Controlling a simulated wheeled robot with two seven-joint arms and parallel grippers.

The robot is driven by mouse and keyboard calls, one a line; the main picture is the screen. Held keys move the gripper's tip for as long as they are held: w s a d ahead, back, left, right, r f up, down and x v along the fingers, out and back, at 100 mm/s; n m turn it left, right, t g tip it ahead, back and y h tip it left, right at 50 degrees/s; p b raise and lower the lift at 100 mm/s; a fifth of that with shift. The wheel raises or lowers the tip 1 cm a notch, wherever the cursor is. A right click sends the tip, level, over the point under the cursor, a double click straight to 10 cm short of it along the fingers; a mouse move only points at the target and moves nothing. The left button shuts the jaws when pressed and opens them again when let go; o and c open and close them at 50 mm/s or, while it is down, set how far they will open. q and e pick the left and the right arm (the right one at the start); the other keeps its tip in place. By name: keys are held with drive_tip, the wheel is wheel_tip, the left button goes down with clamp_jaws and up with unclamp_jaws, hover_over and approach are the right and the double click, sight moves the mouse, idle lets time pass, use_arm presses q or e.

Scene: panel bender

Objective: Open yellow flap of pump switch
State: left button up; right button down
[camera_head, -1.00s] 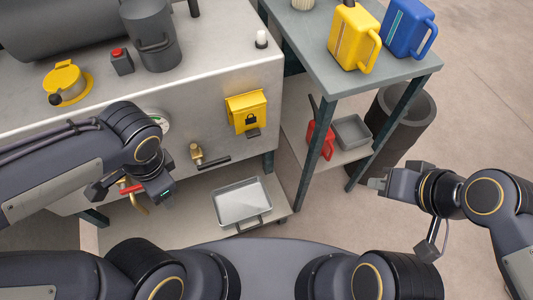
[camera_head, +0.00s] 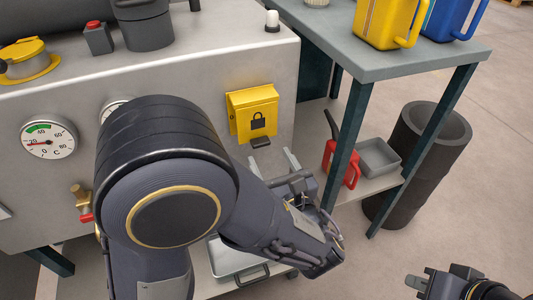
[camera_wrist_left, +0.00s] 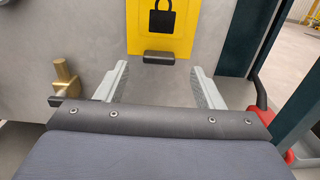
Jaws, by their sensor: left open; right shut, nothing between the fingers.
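The yellow flap (camera_head: 253,110) with a black padlock mark sits on the grey front panel of the machine and is closed. It has a dark grip tab (camera_head: 261,142) at its lower edge. In the left wrist view the flap (camera_wrist_left: 160,28) is at the top centre, with its tab (camera_wrist_left: 158,57) just beyond the fingers. My left gripper (camera_head: 272,160) is open and empty, just below the flap, with its fingers pointing up toward the panel. The tab lies roughly between the finger lines but apart from them. My right gripper (camera_head: 425,279) is shut and empty at the lower right.
A brass valve (camera_head: 82,198) and a gauge (camera_head: 47,137) are on the panel to the left. A grey table (camera_head: 400,50) with yellow and blue cans stands to the right. A red can (camera_head: 342,163) and grey tray (camera_head: 378,157) are on its lower shelf.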

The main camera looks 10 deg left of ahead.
use_arm(q)
drive_tip(key=shift+b+x, duration=0.45)
drive_tip(key=shift+x, duration=1.85)
drive_tip(key=shift+c, duration=0.4)
clamp_jaws()
wheel_tip(320, 180, up, 15)
drive_tip(key=g+h+p, duration=0.9)
drive_tip(key=g+p, duration=0.5)
drive_tip(key=p, duration=3)
hover_over(262, 145)
drive_tip(key=s+d, duration=0.3)
drive_tip(key=s, duration=0.2)
drive_tip(key=shift+w+d, duration=0.15)
